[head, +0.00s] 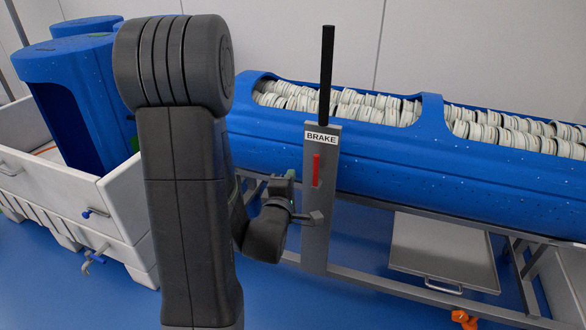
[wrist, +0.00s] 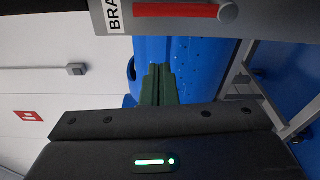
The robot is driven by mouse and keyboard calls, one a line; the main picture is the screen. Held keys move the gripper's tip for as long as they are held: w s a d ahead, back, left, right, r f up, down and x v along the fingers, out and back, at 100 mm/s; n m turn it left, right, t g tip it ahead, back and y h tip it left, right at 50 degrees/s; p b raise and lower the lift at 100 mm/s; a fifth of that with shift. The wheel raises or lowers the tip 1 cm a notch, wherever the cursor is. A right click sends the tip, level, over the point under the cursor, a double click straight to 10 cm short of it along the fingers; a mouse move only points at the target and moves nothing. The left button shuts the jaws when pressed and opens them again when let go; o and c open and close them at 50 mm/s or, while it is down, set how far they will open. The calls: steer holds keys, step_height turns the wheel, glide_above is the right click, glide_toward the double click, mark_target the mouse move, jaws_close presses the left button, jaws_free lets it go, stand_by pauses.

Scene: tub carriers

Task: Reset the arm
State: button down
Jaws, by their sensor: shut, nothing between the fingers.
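My gripper (wrist: 158,72) shows in the wrist view with its dark green fingers together and nothing between them. In the head view my gripper (head: 290,175) is small and partly hidden behind my own arm. It is just left of the grey brake post (head: 320,235), in front of the long blue tub (head: 390,165). I cannot tell whether it touches the post. The post carries a BRAKE label, a red handle (head: 316,170) and a tall black lever (head: 326,75) standing upright. The red handle also shows at the top of the wrist view (wrist: 180,10).
The long blue tub holds rows of pale discs and lies on a grey metal frame (head: 375,277). A white bin (head: 110,205) with blue containers (head: 85,105) stands at the left. A grey panel (head: 442,250) sits low under the tub.

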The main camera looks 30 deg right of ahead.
steer(key=shift+v, duration=1.6)
